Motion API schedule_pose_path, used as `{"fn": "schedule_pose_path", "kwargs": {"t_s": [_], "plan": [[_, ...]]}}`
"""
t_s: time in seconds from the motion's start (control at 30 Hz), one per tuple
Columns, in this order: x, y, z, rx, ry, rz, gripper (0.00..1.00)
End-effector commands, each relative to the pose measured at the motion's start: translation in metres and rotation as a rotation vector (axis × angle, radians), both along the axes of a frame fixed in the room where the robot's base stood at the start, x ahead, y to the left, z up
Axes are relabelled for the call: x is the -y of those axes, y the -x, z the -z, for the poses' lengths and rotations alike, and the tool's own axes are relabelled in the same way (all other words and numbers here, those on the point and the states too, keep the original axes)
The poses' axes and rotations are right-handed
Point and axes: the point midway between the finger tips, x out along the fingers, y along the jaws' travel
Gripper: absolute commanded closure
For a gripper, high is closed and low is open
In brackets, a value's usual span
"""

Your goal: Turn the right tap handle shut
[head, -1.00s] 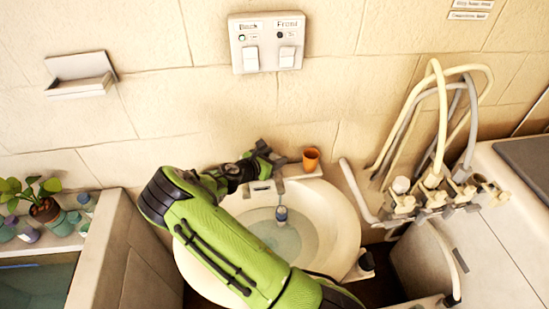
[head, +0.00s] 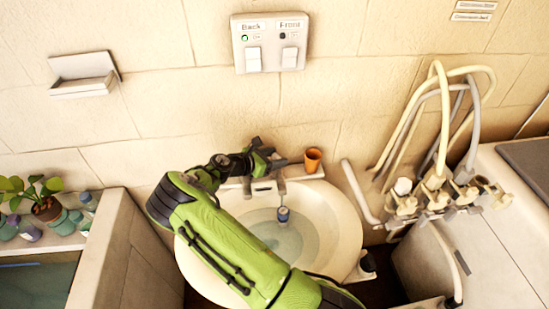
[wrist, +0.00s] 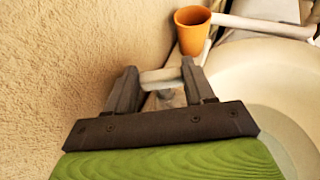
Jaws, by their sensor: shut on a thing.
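The white washbasin (head: 345,235) stands against the wall, with the tap (head: 263,187) at its back edge. My gripper (head: 270,160) is at the back rim, by the wall and above the tap. In the wrist view, my gripper (wrist: 162,82) is shut on a pale tap handle (wrist: 160,75), which lies across between the two dark fingers. A rounded grey tap part (wrist: 168,98) shows just below it. In the head view the gripper hides the held handle, and my arm covers the left of the basin and any left handle.
An orange cup (head: 313,160) stands on the rim close to the right of my gripper; it also shows in the wrist view (wrist: 192,32). A small dark-blue object (head: 283,214) hangs below the tap. Hoses and valves (head: 440,190) are at the right. The wall is close behind.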

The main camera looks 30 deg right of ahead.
Motion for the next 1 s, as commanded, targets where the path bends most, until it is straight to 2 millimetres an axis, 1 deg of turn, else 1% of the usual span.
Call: {"fn": "schedule_pose_path", "kwargs": {"t_s": [0.03, 0.17, 0.2, 0.67, 0.77, 1.0], "plan": [[-0.0005, -0.0003, 0.0001, -0.001, 0.000, -0.002, 0.42], [-0.0004, -0.0002, 0.0001, -0.001, 0.000, -0.001, 0.22], [-0.0004, -0.0004, 0.0001, 0.000, 0.000, -0.002, 0.21], [-0.0003, -0.0016, -0.0013, 0.005, 0.001, -0.019, 0.21], [-0.0003, 0.0002, -0.0015, 0.002, 0.001, -0.068, 0.21], [0.0005, 0.0048, -0.0004, 0.000, -0.001, -0.287, 0.21]]}}
